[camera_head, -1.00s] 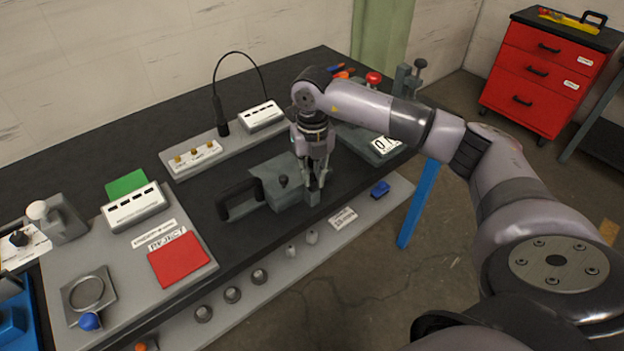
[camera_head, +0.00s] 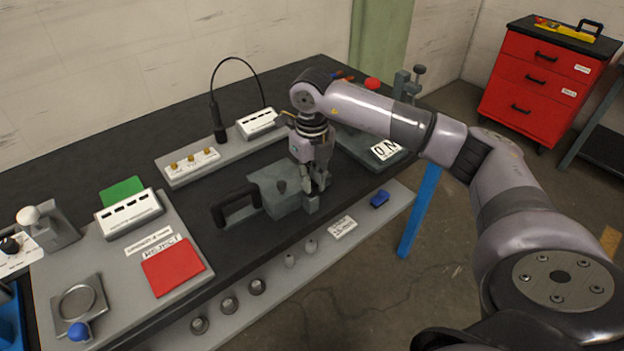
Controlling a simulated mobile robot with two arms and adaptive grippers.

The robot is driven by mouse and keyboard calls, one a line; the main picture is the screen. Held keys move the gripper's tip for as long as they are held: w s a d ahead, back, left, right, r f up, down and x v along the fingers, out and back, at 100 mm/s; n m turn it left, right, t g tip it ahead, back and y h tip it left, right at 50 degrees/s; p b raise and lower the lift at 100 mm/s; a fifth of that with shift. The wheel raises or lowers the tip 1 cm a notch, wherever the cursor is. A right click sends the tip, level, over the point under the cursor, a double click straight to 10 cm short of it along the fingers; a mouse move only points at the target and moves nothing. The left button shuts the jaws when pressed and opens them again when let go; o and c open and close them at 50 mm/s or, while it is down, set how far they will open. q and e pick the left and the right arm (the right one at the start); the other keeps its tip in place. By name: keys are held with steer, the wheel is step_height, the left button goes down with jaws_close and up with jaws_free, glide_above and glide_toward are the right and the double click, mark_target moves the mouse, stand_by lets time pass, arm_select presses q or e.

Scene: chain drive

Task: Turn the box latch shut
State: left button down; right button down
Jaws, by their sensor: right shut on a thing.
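The grey-green box (camera_head: 268,183) sits at the front of the dark bench, with a black handle (camera_head: 233,209) on its left and a dark knob on top. A small grey block, which looks like the latch (camera_head: 311,204), is at its front right corner. My right gripper (camera_head: 314,188) points down at this corner and is shut on the latch. The fingers hide part of the latch, so its exact angle cannot be told. My left gripper is not in view.
A grey panel with a red pad (camera_head: 173,267) and a green pad (camera_head: 122,192) lies to the left. A strip with brass knobs (camera_head: 191,162) stands behind the box. A blue block (camera_head: 379,199) and several round knobs line the front ledge.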

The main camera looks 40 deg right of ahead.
steer(key=c, duration=1.6)
jaws_free()
step_height(320, 180, up, 12)
